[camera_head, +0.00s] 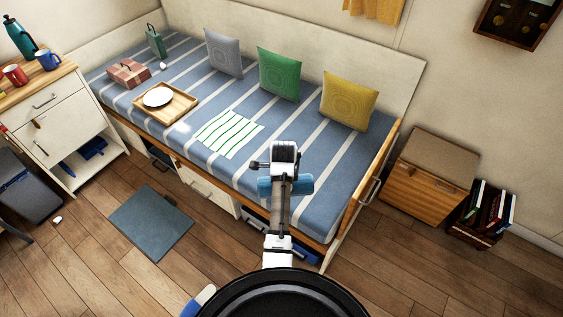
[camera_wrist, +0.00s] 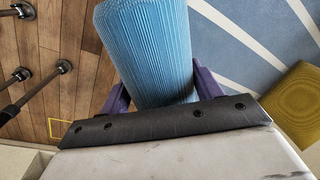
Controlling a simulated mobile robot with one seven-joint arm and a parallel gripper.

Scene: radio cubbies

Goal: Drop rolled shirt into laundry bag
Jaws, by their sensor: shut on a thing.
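The rolled shirt is a light blue ribbed roll (camera_wrist: 147,45) in the wrist view, where it fills the top centre. My gripper (camera_wrist: 160,90) is shut on it, with a purple finger on each side. In the head view, blue ends of the roll (camera_head: 304,184) show on both sides of my arm, in front of the near right part of the striped bed. The arm hides most of the gripper there. I cannot make out a laundry bag in either view.
The blue striped bed (camera_head: 215,160) holds cushions, a wooden tray (camera_head: 180,108), a red checked box (camera_head: 128,73) and a striped cloth (camera_head: 229,134). A wooden cabinet (camera_head: 430,175) and a book crate (camera_head: 470,238) stand right. A mat (camera_head: 150,222) lies on otherwise mostly clear floor.

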